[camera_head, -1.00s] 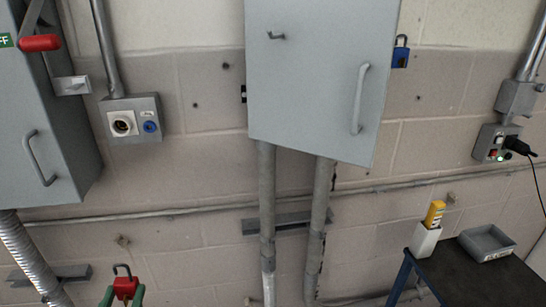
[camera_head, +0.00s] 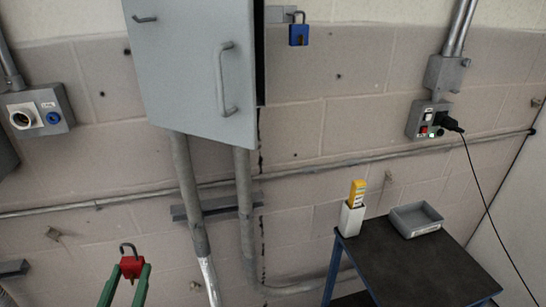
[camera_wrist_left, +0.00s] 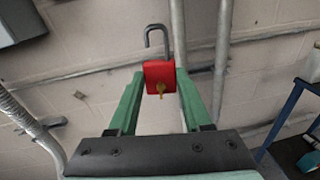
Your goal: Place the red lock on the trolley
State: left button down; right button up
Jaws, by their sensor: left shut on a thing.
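The red lock (camera_head: 131,267) is a small padlock with an open grey shackle pointing up. My left gripper (camera_head: 128,271), with green fingers, is shut on its body at the bottom left of the head view. In the left wrist view the red lock (camera_wrist_left: 159,76) sits between the two green fingertips (camera_wrist_left: 158,84), and a brass key shows in it. The trolley (camera_head: 415,262) has a dark top and blue legs. It stands at the lower right of the head view, well to the right of the gripper. My right gripper is not in view.
On the trolley stand a grey tray (camera_head: 416,221) and a white holder (camera_head: 351,219) with a yellow device (camera_head: 357,192). The trolley's front top is clear. A grey cabinet (camera_head: 195,65) hangs on the wall with conduits below it. A blue padlock (camera_head: 298,35) hangs beside it.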

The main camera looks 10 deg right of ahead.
aim_at(407, 289)
jog(key=l+z, duration=0.1)
jog(key=l, duration=0.4)
jog(key=i+l+z, duration=0.15)
jog(key=l, duration=0.3)
jog(key=i+l+z, duration=0.1)
jog(key=l, duration=0.4)
